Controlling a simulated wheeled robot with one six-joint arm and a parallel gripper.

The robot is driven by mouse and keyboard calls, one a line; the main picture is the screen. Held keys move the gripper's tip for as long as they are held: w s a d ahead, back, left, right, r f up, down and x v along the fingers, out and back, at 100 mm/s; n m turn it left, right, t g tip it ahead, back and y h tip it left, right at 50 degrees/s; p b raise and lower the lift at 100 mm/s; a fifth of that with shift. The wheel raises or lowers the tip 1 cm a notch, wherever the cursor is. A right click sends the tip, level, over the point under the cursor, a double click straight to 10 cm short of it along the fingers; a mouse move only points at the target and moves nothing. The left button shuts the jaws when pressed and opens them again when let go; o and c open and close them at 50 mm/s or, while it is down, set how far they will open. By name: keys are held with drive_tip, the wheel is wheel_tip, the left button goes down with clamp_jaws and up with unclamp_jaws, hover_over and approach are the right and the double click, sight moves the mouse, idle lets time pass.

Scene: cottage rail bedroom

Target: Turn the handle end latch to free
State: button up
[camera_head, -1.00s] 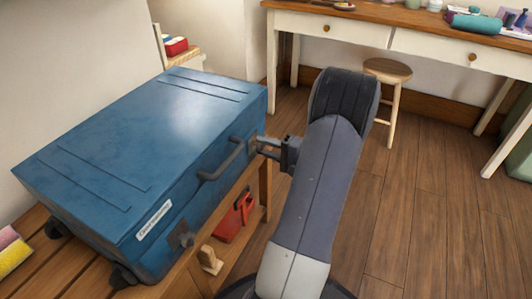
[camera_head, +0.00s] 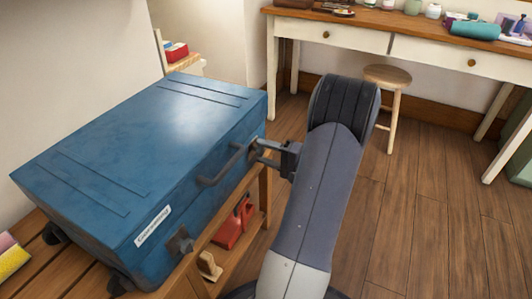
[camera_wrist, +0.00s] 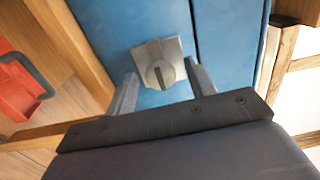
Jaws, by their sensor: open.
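A blue suitcase (camera_head: 150,150) lies flat on a wooden bench, its front side facing my arm. A dark handle (camera_head: 218,168) is on that side. The far-end latch (camera_head: 253,147) is beside the handle's far end, partly hidden by my gripper. In the wrist view the latch (camera_wrist: 158,64) is a grey metal plate with a round knob and a slot near upright in the picture. My gripper (camera_head: 262,151) is open, its fingers on either side of the latch. In the wrist view the gripper (camera_wrist: 160,88) has nothing between its tips but the latch area; contact cannot be told.
A second latch (camera_head: 180,242) is at the suitcase's near end. A red object (camera_head: 232,225) and a wooden block (camera_head: 209,265) sit on the shelf below. A stool (camera_head: 388,75) and desk (camera_head: 400,40) stand behind. The floor at right is clear.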

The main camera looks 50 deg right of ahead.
drive_tip(key=p+v, duration=0.2)
drive_tip(key=v, duration=0.9)
drive_tip(key=shift+p, duration=0.35)
drive_tip(key=shift+w, duration=0.15)
drive_tip(key=b+x, duration=0.2)
drive_tip(key=x, duration=0.9)
drive_tip(key=shift+b, duration=0.4)
drive_tip(key=shift+r, duration=0.1)
drive_tip(key=shift+s, duration=0.25)
